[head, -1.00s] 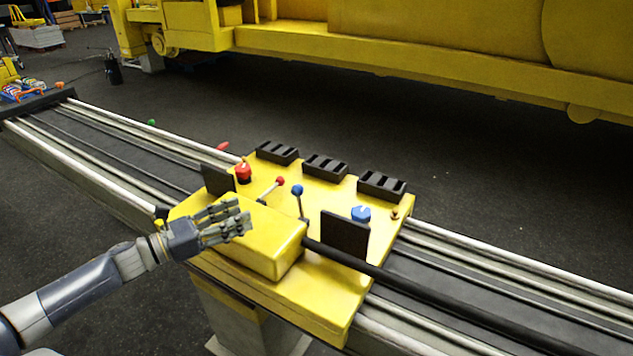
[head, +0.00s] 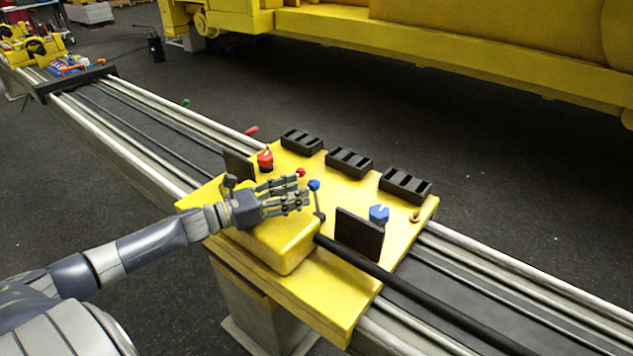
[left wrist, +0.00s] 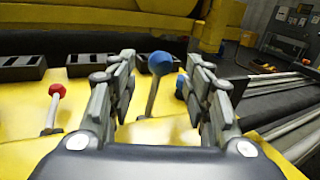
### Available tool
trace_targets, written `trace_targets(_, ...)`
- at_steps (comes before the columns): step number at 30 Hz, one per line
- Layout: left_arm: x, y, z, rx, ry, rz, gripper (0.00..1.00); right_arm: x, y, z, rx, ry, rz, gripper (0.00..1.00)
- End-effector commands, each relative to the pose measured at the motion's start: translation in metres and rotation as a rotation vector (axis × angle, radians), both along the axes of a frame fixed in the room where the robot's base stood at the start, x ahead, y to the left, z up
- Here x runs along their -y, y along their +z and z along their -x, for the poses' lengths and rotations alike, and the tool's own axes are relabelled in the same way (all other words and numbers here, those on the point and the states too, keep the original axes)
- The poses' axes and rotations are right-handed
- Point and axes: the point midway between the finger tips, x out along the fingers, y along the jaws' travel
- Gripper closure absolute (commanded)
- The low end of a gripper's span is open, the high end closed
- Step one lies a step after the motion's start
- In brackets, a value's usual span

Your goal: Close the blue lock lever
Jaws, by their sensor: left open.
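The blue lock lever (head: 314,185) is a thin rod with a blue ball on top, standing nearly upright on the yellow carriage (head: 333,299). In the left wrist view the blue-topped lever (left wrist: 152,95) stands between the two fingers in the picture, leaning slightly right. My left gripper (head: 303,188) is open and empty, just left of the lever and above the raised yellow block (head: 290,245). I cannot tell whether a finger touches the lever. My right gripper is not in view.
A red-topped lever (left wrist: 53,108) stands to the left of the blue one. A blue knob (head: 379,213), a dark upright plate (head: 358,235), a red knob (head: 265,160) and black slotted blocks (head: 348,162) are on the carriage. A black bar (head: 420,293) runs right along the rails.

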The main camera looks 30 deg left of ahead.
Motion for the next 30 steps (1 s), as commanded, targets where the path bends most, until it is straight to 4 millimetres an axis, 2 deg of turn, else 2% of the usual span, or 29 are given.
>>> trace_targets(5, 0.009, 0.003, -0.017, 0.004, -0.002, -0.001, 0.54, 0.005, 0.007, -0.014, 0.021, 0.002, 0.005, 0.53)
trace_targets(16, 0.026, 0.002, -0.049, 0.002, 0.000, 0.000, 0.54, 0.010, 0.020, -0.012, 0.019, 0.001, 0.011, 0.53)
trace_targets(30, 0.031, 0.000, -0.057, 0.000, -0.001, -0.001, 0.54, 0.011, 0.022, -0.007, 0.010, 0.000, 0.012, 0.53)
